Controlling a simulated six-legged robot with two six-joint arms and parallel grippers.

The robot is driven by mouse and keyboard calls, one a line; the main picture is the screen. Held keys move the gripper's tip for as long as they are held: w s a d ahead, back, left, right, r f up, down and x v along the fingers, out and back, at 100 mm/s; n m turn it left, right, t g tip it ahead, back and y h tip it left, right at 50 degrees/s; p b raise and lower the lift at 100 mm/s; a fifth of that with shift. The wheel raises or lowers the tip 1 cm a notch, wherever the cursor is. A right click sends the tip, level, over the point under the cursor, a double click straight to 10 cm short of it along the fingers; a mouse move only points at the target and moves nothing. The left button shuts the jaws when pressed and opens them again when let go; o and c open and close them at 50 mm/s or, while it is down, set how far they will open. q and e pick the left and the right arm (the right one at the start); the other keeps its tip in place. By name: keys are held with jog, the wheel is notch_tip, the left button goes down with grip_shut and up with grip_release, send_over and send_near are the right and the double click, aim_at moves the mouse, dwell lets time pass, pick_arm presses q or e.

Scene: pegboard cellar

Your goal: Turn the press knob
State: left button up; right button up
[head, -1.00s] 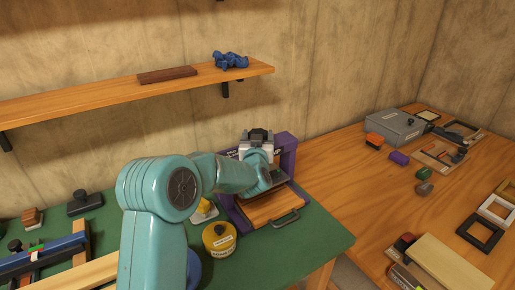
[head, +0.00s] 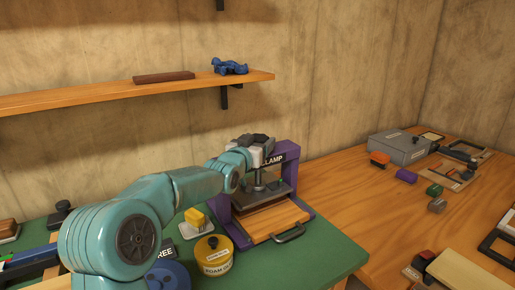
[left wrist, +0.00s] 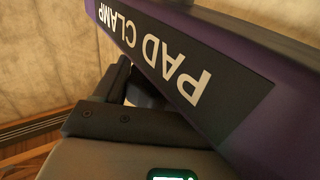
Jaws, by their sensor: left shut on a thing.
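The purple press (head: 289,160) with its PAD CLAMP label stands on the green bench top. Its dark plate (head: 262,198) hangs over a wooden board (head: 275,218) with a grey handle. My left gripper (head: 260,139) is at the top of the press, shut on the press knob, which the jaws mostly hide. In the left wrist view the dark fingers (left wrist: 122,98) are close beside the purple frame and its label (left wrist: 185,75). How far the knob is turned cannot be seen. My right gripper is not in view.
A yellow tin (head: 214,255) and a yellow block (head: 195,217) stand left of the press. A shelf (head: 110,92) with a brown bar and a blue object runs above. The wooden table (head: 350,195) at right has free room near the press.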

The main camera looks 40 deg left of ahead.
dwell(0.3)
pick_arm(q)
jog(key=o, duration=0.9)
jog(key=shift+d, duration=0.1)
jog(key=shift+s, duration=0.2)
jog(key=shift+b+v, duration=1.15)
jog(key=shift+v, duration=6.75)
